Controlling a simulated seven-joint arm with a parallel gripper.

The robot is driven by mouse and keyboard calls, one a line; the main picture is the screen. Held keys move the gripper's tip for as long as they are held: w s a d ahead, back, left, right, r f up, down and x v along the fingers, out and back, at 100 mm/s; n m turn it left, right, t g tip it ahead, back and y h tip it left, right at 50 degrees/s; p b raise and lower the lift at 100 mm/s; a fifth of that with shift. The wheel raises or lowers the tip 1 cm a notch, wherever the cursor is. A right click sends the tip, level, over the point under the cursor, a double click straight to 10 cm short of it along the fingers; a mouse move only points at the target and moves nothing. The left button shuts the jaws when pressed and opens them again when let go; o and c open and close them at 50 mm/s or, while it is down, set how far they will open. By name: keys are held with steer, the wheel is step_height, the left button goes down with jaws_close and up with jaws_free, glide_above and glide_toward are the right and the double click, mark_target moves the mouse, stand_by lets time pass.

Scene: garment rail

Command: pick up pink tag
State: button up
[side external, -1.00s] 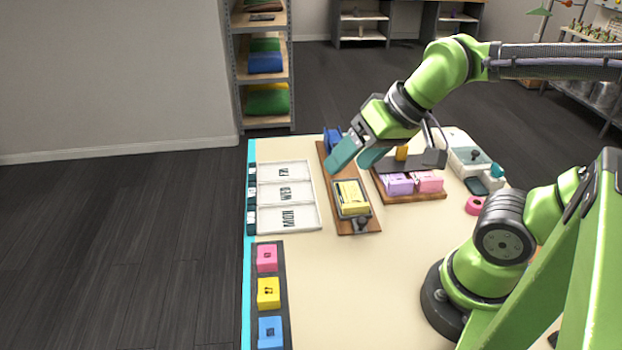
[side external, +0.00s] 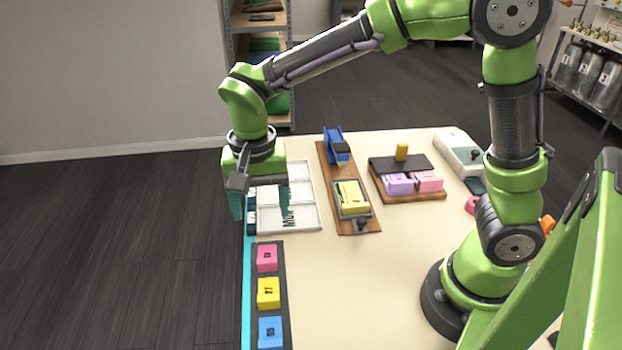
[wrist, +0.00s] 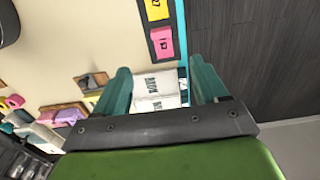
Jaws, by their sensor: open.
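Pink tags (side external: 428,181) lie on a wooden rack beside purple ones, right of the table's middle. A separate pink block (side external: 267,257) with a dark mark sits at the top of a dark strip near the table's left edge; it also shows in the wrist view (wrist: 162,42). I cannot tell which pink piece the task means. My gripper (side external: 262,210) is open, pointing down over the white labelled tray (side external: 303,222).
Yellow (side external: 268,293) and blue (side external: 270,332) blocks share the dark strip. A wooden board (side external: 360,222) carries a yellow stack and a blue device (side external: 337,147). A pink roll (side external: 472,204) lies at right. The table's front middle is clear.

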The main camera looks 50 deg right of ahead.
glide_above(267, 262)
steer(key=f, duration=0.9)
steer(key=shift+d, duration=0.2)
steer(key=shift+a+f, duration=0.2)
steer(key=shift+f, duration=2.55)
steer(key=shift+c, duration=0.3)
steer(key=c, duration=1.1)
